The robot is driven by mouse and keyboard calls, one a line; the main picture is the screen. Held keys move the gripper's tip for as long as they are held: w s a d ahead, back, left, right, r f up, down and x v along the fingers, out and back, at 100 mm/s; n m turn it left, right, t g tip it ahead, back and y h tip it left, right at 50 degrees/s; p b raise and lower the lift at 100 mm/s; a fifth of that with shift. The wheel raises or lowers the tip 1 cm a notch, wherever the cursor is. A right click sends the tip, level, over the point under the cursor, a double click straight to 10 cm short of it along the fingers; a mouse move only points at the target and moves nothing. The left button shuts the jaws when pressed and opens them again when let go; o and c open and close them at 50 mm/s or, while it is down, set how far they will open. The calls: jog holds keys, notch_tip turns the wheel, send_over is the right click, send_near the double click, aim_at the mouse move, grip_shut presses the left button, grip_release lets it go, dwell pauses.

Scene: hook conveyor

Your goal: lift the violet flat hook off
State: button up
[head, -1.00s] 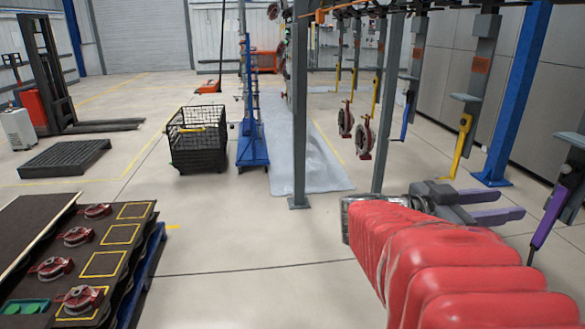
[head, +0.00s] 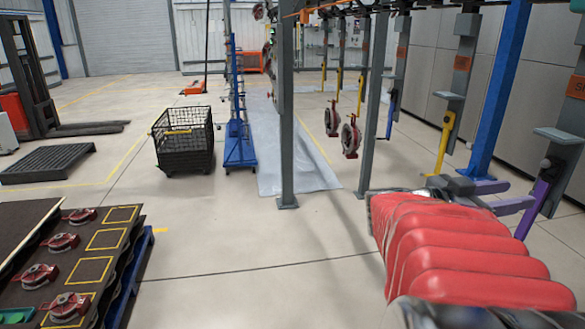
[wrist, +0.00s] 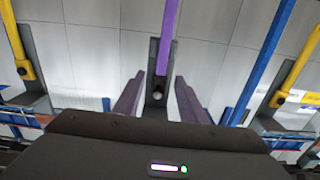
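The violet flat hook (head: 537,196) hangs from a grey hanger (head: 566,155) on the overhead line, at the right of the head view. My gripper (head: 520,193) is open, at the end of my red-sleeved arm, with its violet-grey fingers reaching right to beside the hook. In the wrist view the violet hook (wrist: 168,38) comes down from the top, lined up with the gap between my open fingers (wrist: 158,88). Nothing is gripped. I cannot tell how far the hook is within the gap.
A yellow hook (head: 443,142) hangs farther back, near a blue post (head: 494,110). Grey posts (head: 287,130) stand mid-view. A black mesh basket (head: 184,155) and a blue trolley (head: 239,150) stand on the floor. A dark rack (head: 75,270) with red parts is at lower left.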

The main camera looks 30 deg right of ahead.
aim_at(542, 189)
jog(key=shift+x, duration=0.85)
jog(key=shift+x, duration=2.65)
jog(key=shift+r, duration=0.1)
jog(key=shift+c, duration=0.7)
grip_shut()
